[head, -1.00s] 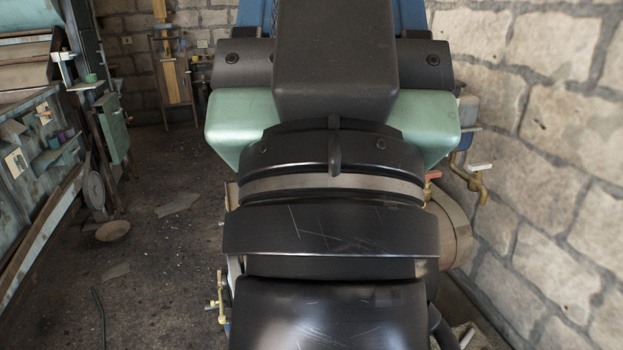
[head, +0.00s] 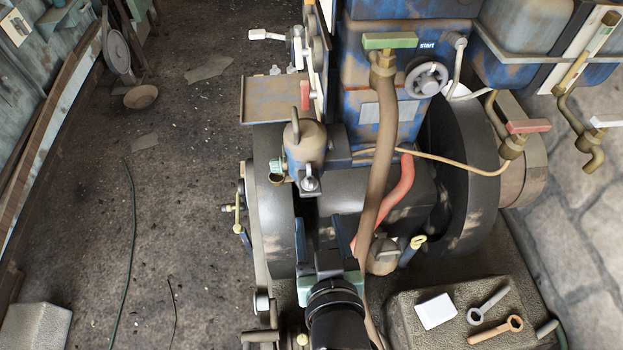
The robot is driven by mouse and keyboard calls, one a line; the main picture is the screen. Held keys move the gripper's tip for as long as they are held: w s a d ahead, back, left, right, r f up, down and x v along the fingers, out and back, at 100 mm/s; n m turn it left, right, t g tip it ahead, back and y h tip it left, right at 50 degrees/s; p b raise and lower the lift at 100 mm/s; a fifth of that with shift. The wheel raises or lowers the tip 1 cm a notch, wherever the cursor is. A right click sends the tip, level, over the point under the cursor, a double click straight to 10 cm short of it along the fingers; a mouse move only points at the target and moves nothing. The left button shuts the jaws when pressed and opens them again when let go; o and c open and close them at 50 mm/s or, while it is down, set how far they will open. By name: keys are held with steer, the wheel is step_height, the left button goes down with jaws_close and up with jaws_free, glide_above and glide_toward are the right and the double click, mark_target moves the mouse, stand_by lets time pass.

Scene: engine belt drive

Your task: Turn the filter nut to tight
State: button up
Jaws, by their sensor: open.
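The blue engine fills the centre of the head view. A beige canister (head: 306,142) with a grey lever on top stands at its front, with a silver rounded fitting (head: 310,183) just below it. A second brownish bowl-shaped canister (head: 382,258) sits lower right, beside a yellow ring-ended piece (head: 417,242). I cannot tell for sure which fitting is the filter nut. My gripper (head: 320,230) is open, with two dark fingers pointing up the picture, below the silver fitting and left of the second canister. I see nothing between its fingers.
A thick brown hose (head: 379,150) and a red hose (head: 396,194) run close right of my gripper. Dark wheels flank the engine. A stone block (head: 455,337) at lower right bears a white card (head: 435,311) and two wrenches (head: 488,302). The floor at left is mostly clear.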

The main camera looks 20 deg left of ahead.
mark_target(312, 188)
steer(key=p+x, duration=0.1)
steer(key=x, duration=1.1)
steer(key=shift+w+a, duration=0.15)
steer(key=shift+w, duration=0.05)
jaws_close()
